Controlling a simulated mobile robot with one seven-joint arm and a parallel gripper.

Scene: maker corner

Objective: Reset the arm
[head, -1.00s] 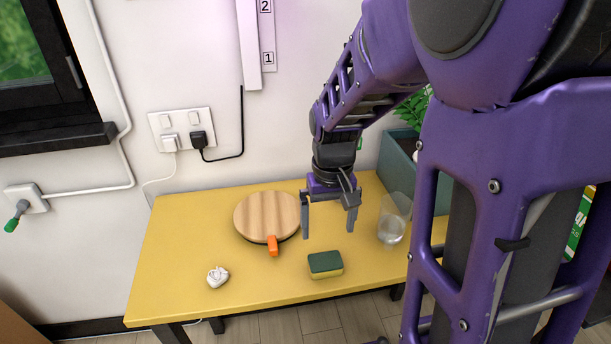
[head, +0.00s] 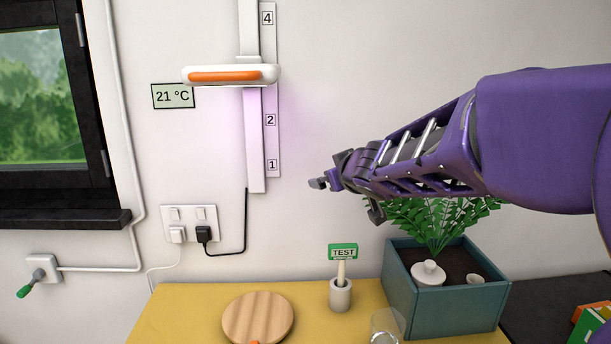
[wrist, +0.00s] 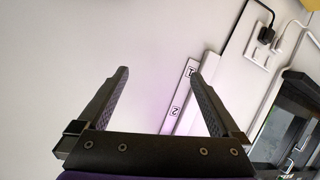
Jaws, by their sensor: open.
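My gripper (head: 318,184) is at the end of my purple arm, which reaches in from the right in the head view. It is raised well above the yellow table (head: 180,312), in front of the white wall. In the wrist view my gripper (wrist: 158,75) has its two dark fingers spread wide, with nothing between them but wall. It is open and empty.
A teal planter (head: 445,305) with a plant stands under my arm. A cup with a green TEST sign (head: 342,251), a clear glass (head: 385,327) and a round wooden board (head: 258,318) are on the table. A lamp (head: 230,76) hangs on the numbered wall rail.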

